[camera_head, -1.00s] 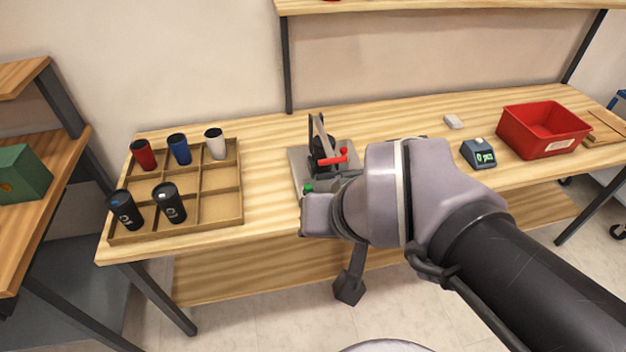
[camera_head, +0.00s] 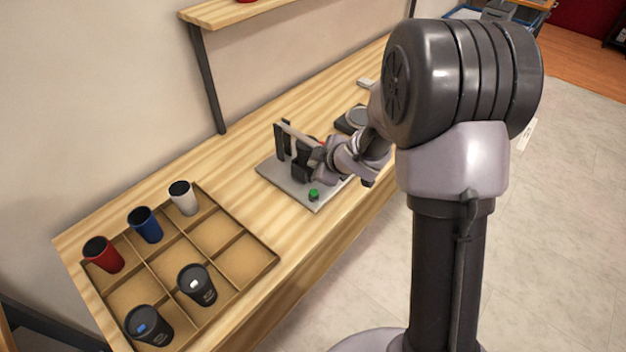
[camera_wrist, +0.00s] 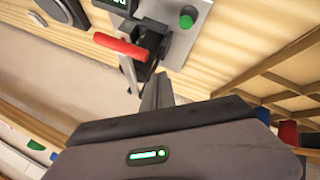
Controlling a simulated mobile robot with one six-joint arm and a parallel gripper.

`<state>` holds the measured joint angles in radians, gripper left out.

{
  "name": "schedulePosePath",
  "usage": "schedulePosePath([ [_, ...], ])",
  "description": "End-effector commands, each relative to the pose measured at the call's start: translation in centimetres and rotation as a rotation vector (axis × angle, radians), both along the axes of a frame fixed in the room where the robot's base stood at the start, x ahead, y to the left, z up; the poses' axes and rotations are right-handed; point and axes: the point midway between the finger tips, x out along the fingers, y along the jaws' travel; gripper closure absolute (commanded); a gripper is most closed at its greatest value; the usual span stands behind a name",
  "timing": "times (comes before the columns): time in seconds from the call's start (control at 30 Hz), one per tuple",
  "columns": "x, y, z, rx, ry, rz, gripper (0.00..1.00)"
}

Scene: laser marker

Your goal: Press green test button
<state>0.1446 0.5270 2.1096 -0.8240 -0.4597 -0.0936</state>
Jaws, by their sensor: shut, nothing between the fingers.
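The green button (camera_head: 313,194) sits on the front corner of a grey metal base plate (camera_head: 283,182) on the workbench. In the wrist view the green button (camera_wrist: 187,18) is at the top, right of the machine's black part. The red lever handle (camera_wrist: 120,46) is left of the button. My gripper (camera_wrist: 157,84) is shut and empty, its fingertips by the lever's black mount and apart from the button. In the head view my gripper (camera_head: 322,160) is over the plate, behind the button and partly hidden by its own wrist.
A divided tray (camera_head: 246,252) with several cups stands on the left of the bench. A dark device with a round top (camera_head: 355,118) is beyond the machine. Bare bench lies between tray and plate. A shelf post (camera_head: 208,80) stands behind.

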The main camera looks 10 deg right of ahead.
Motion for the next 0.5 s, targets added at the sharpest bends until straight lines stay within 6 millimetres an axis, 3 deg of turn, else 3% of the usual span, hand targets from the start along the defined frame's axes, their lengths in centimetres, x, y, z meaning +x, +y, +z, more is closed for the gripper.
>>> schedulePosePath([
  [0.33, 0.0, 0.0, -0.2, 0.000, 0.000, 0.002, 1.00],
  [0.5, 0.0, 0.0, -1.2, 0.001, 0.000, 0.001, 1.00],
])
